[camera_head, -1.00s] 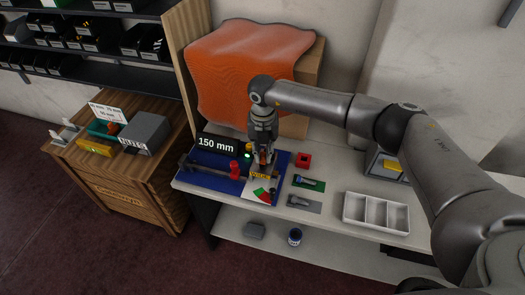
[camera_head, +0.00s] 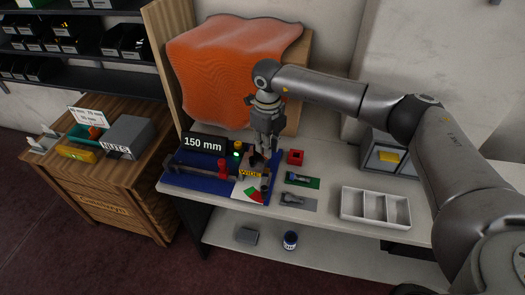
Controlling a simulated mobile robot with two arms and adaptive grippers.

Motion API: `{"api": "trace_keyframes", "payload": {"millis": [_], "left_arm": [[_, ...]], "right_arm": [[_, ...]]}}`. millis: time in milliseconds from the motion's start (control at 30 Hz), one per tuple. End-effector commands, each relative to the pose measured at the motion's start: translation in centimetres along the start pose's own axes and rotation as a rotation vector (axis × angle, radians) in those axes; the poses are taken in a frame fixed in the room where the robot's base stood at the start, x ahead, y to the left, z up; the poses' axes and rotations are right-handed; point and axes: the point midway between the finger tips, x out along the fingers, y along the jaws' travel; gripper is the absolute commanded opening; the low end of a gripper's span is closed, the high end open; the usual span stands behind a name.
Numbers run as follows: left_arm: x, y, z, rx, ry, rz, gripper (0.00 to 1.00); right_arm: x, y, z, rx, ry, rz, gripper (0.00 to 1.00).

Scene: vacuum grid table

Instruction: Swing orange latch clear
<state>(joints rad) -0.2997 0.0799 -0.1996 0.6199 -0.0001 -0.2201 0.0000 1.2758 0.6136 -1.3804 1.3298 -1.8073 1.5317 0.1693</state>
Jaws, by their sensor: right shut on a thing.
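The blue fixture board (camera_head: 195,184) lies on the pale table, with a "150 mm" display (camera_head: 204,143), a red clamp (camera_head: 223,168), a lit green lamp (camera_head: 237,154) and a yellow "WIDE" label (camera_head: 250,174). My right gripper (camera_head: 262,156) points down over the board's right part, just above and behind the label. It is shut on a small part, apparently the orange latch, which its fingers almost fully hide. I cannot make out the latch's angle. My left gripper is not in view.
A white divided tray (camera_head: 375,208) stands further right. An orange cloth (camera_head: 228,75) hangs behind. My right arm crosses above the table's right side.

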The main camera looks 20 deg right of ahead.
Motion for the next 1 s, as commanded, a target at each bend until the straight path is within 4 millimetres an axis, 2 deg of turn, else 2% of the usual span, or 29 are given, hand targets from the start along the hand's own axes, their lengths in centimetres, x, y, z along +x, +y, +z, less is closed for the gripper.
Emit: {"api": "trace_keyframes", "payload": {"millis": [33,200,600,1000], "left_arm": [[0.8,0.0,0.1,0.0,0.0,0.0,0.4],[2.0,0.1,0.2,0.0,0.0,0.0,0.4],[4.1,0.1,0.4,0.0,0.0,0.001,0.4],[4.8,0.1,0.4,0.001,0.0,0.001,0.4]], "right_arm": [[0.1,-0.4,0.1,-0.042,-0.008,-0.003,0.0],[0.1,-1.3,0.0,-0.202,-0.008,-0.005,0.0],[-0.1,-2.9,0.2,-0.536,-0.008,-0.005,0.0],[-0.3,-3.6,0.5,-0.702,-0.008,-0.006,0.0]]}}
